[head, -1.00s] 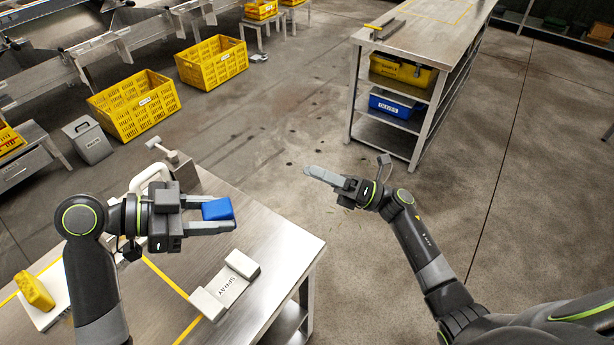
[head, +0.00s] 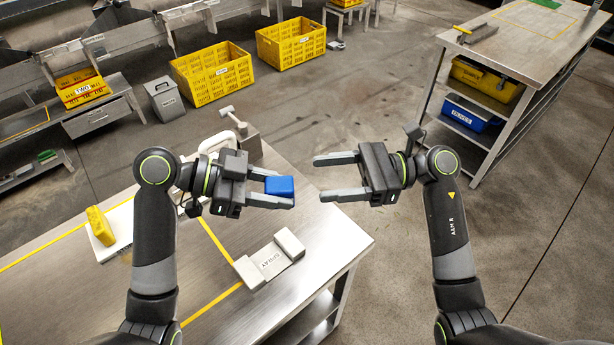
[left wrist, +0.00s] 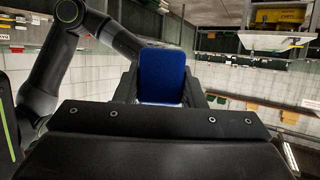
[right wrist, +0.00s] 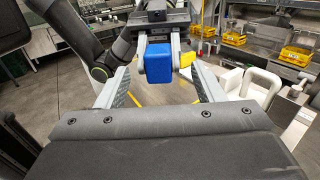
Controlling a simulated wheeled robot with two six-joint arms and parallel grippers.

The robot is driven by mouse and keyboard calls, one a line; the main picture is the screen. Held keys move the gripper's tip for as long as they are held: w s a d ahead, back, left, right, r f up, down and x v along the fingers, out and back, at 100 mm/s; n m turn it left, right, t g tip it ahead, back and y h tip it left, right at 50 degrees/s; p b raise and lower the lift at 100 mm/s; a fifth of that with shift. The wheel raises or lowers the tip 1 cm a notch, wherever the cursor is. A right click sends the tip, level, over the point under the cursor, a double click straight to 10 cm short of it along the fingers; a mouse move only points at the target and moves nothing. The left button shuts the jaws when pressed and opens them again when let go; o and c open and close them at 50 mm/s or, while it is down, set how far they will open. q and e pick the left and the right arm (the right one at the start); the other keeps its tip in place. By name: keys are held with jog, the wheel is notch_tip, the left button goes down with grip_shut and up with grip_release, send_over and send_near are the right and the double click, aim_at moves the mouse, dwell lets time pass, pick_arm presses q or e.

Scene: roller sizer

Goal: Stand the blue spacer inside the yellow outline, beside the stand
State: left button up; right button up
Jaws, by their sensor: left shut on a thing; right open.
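My left gripper (head: 291,190) is shut on the blue spacer (head: 279,186), holding it up over the right part of the near steel table (head: 335,235). The spacer also shows between the jaws in the left wrist view (left wrist: 162,76). My right gripper (head: 322,177) is open and empty, pointing at the spacer from the right, with a gap between them. In the right wrist view the spacer (right wrist: 158,63) shows ahead, between the open jaws. Yellow outline tape (head: 213,236) runs on the near table, partly hidden by my left arm. I cannot tell which object is the stand.
A grey cradle marked SPRAY (head: 272,258) sits on the near table. A yellow block (head: 100,225) is on a white board (head: 112,246) at left. A far bench (head: 490,45) bears another yellow outline (head: 535,37). Yellow crates (head: 212,73) stand on the floor.

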jog(key=shift+s+a, duration=0.2)
jog(key=shift+a, duration=1.05)
jog(key=shift+s+a, duration=0.15)
jog(key=shift+a, duration=1.1)
jog(key=c, duration=1.1)
pick_arm(q)
jog(key=o, duration=1.1)
jog(key=shift+c, duration=0.2)
